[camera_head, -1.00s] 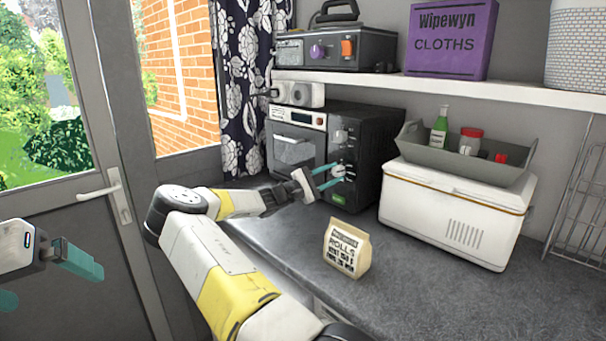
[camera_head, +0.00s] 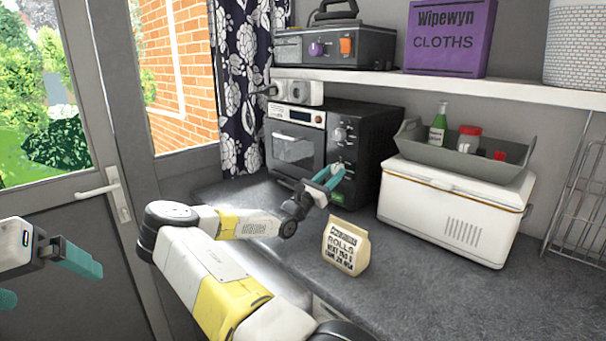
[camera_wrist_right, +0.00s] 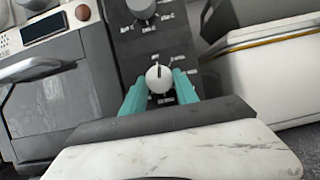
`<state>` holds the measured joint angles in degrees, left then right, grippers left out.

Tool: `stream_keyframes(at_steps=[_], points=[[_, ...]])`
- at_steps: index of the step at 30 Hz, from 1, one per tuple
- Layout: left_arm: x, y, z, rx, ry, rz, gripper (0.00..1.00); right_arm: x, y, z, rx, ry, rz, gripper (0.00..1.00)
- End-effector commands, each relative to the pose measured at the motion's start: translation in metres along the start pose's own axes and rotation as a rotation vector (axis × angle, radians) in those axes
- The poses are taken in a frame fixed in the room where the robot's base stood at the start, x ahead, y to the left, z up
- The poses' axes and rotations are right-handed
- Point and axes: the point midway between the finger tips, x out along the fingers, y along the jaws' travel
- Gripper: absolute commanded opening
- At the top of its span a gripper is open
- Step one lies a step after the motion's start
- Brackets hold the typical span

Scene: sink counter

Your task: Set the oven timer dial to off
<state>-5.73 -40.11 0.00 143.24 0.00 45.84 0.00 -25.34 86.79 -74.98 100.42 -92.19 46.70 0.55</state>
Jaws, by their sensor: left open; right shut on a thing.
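The black oven (camera_head: 372,150) stands on the counter against the wall, with a column of dials at the right of its glass door. In the right wrist view, the lowest dial in view (camera_wrist_right: 159,79) is pale and round, with a dark mark pointing roughly up; the small print around it is not readable. My right gripper (camera_head: 332,175) is shut on this dial, and its teal fingers sit on either side of it in the right wrist view (camera_wrist_right: 160,92). My left gripper (camera_head: 45,282) is open and empty at the far left.
A bag of rolls (camera_head: 345,248) stands on the counter (camera_head: 420,300) close to my right forearm. A white cool box (camera_head: 450,215) with a grey tray on top (camera_head: 470,166) is right of the oven. A shelf (camera_head: 480,88) runs above.

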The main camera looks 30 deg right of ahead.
Motion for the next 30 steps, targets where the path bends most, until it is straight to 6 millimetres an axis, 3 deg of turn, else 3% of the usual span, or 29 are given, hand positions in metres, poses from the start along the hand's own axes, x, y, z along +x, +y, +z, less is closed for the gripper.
stream_keyframes(at_steps=[12, 30], points=[[0.0, 0.0, 0.0, 0.0, 0.0, 0.0, 1.0, -0.0012, -0.0013, -0.0013, -0.205, 0.004, 0.087, 0.0], [0.0, 0.0, 0.0, 0.0, 0.0, 0.0, 1.0, -0.001, -0.0014, -0.0009, -0.246, 0.003, 0.104, 0.0]])
